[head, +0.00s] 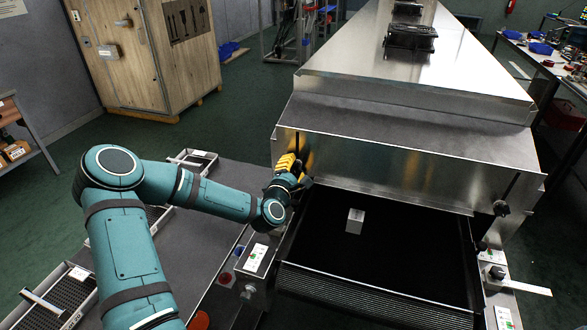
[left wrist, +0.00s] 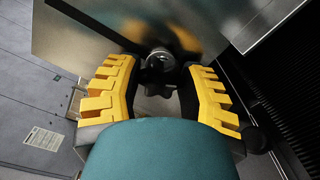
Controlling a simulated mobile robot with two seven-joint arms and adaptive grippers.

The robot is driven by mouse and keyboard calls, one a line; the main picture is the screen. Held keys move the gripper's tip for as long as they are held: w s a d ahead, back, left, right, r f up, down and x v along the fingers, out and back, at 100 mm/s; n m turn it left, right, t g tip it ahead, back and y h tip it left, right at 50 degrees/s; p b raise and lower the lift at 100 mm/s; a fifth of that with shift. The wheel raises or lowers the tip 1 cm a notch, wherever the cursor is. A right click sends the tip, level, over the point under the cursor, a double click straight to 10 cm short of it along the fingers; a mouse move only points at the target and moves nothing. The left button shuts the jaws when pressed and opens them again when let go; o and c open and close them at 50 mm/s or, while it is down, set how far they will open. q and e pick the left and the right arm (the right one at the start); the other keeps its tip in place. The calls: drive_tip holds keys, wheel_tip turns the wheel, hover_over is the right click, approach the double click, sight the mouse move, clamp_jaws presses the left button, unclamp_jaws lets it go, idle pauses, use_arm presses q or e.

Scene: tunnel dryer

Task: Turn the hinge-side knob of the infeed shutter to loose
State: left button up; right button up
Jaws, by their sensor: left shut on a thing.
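The infeed shutter (head: 400,165) is a shiny metal panel across the front of the tunnel dryer. My left gripper (head: 287,170), with yellow finger pads, is at the shutter's left edge. The left wrist view shows a dark lobed knob (left wrist: 161,80) on a metal stud between the fingers of my left gripper (left wrist: 160,82), which is shut on it. The fingers hide this knob in the head view. A second dark knob (head: 501,208) sits on the shutter's right edge, below a slot. No label shows which knob is on the hinge side. My right gripper is out of view.
A black conveyor belt (head: 325,235) with a small grey block (head: 355,220) runs under the shutter. A side panel with buttons (head: 257,257) is below my left gripper. Mesh trays (head: 65,295) lie on the grey table at the left.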

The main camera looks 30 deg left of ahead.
use_arm(q)
drive_tip(key=o, duration=1.2)
drive_tip(key=v, duration=1.2)
